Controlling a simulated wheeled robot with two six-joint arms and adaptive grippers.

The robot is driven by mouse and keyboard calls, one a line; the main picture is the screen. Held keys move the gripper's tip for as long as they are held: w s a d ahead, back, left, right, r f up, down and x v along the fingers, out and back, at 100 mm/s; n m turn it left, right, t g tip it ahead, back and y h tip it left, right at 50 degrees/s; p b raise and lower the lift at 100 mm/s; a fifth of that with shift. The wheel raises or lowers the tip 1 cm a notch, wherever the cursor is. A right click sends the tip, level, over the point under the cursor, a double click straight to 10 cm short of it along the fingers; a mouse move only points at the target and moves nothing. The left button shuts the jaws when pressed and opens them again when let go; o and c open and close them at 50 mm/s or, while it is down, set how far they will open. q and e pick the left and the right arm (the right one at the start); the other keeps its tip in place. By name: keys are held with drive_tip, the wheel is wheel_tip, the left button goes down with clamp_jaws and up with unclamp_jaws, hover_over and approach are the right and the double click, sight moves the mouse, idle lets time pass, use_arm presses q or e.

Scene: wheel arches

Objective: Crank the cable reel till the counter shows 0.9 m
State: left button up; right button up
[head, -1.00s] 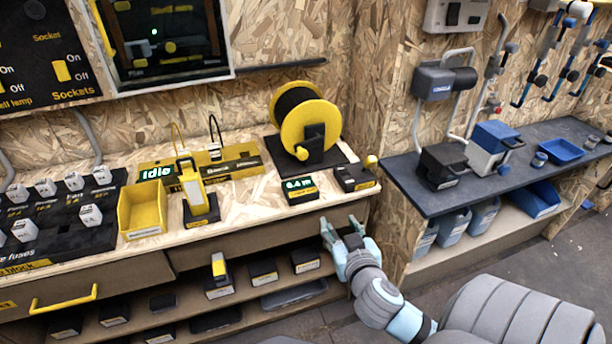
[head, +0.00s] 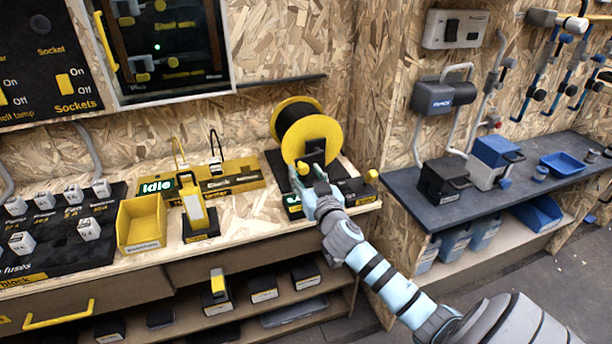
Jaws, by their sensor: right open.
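The cable reel (head: 324,131) has yellow flanges and a black drum, and stands on a dark base at the back right of the wooden bench. Its dark crank is mostly hidden behind my right gripper. My right gripper (head: 308,178) is open in front of the lower part of the reel; I cannot tell whether it touches the crank. The counter (head: 292,201) in front of the reel is largely covered by my gripper, and its reading cannot be made out. My left gripper is not in view.
A box with a yellow knob (head: 372,175) stands right of my gripper. A dark side shelf (head: 408,192) lies to the right.

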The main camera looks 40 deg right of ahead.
drive_tip(key=shift+c, duration=0.6)
clamp_jaws()
drive_tip(key=shift+r, duration=0.15)
